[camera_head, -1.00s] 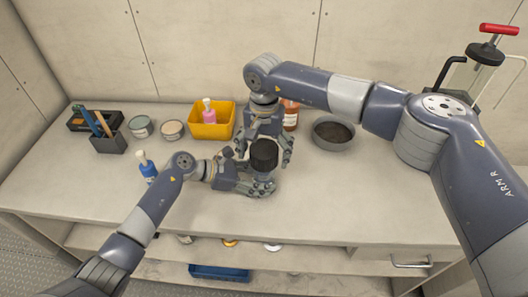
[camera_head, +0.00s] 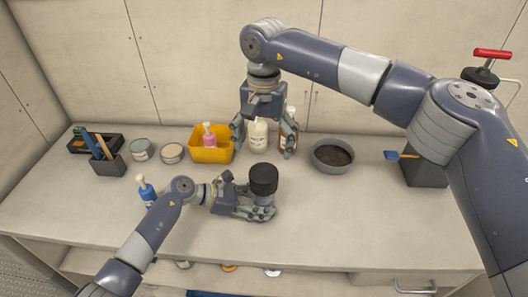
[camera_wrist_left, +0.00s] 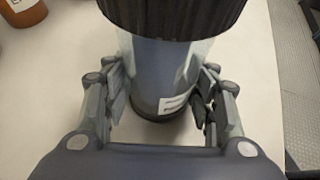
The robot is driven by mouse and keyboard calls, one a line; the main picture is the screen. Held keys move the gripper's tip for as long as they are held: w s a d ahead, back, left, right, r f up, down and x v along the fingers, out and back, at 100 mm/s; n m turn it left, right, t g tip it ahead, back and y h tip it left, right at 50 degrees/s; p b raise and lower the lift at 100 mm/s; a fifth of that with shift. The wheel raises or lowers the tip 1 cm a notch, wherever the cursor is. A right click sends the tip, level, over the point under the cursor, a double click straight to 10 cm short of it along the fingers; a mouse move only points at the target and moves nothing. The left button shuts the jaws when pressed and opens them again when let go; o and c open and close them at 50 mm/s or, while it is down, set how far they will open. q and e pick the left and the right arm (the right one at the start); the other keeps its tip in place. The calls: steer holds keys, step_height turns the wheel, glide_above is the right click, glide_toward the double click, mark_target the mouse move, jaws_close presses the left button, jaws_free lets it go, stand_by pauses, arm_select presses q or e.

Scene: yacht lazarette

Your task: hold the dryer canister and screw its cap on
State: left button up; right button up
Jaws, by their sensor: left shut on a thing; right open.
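The dryer canister (camera_head: 265,199) stands upright on the worktop with a ribbed black cap (camera_head: 264,178) on its top. In the left wrist view the grey canister body (camera_wrist_left: 160,65) with a white label shows below the black cap (camera_wrist_left: 170,12). My left gripper (camera_head: 262,212) is shut around the canister's body from the left, low down. My right gripper (camera_head: 265,138) is open and empty, pointing down behind and above the cap, apart from it. Whether the cap is fully seated cannot be told.
Behind the canister stand a white bottle (camera_head: 257,134), a brown bottle (camera_head: 288,135) and a yellow bin (camera_head: 212,156) with a pink bottle. A grey bowl (camera_head: 333,155) is to the right. A blue bottle (camera_head: 147,192) stands near my left arm. The front right worktop is clear.

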arm_select(q)
steer(key=o, duration=1.6)
steer(key=shift+a, duration=0.15)
steer(key=v, duration=1.1)
steer(key=shift+s+a+r, duration=0.15)
steer(key=shift+a, duration=0.15)
